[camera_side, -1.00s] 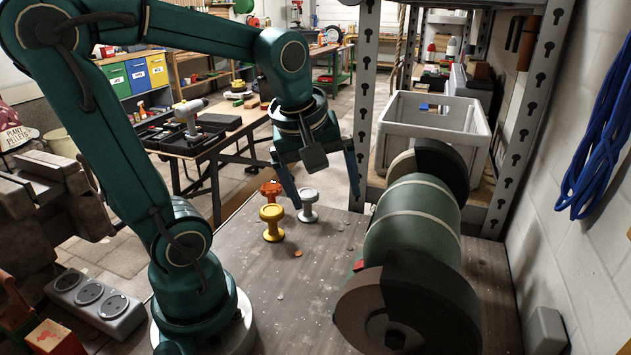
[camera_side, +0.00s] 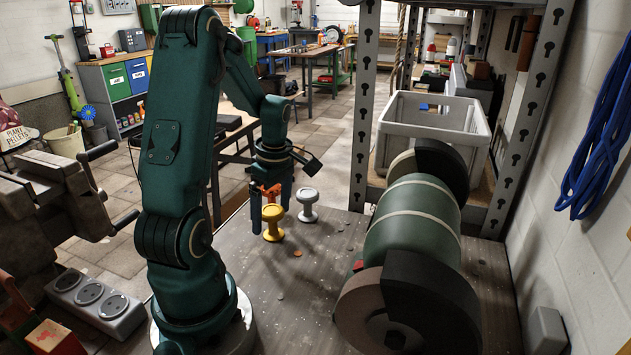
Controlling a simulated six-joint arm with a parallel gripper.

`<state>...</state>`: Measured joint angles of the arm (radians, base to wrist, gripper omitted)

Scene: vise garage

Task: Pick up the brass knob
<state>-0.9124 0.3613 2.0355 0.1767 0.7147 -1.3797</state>
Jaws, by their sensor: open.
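The brass knob (camera_side: 273,224) is yellow and stands upright on the workbench (camera_side: 315,270). An orange-red knob (camera_side: 271,193) stands just behind it, partly hidden by my gripper. A silver knob (camera_side: 308,205) stands to the right of both. My gripper (camera_side: 270,212) points down with its fingers apart, one at the left and one at the right of the orange-red knob. Its left finger reaches down beside the brass knob's left edge. I cannot tell from this view whether the fingers touch any knob.
A large bench grinder (camera_side: 412,225) fills the right of the workbench, in front of a shelf with a white crate (camera_side: 429,133). A power strip (camera_side: 95,300) and a vise (camera_side: 60,200) are at the left. The bench front between is clear apart from small scraps.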

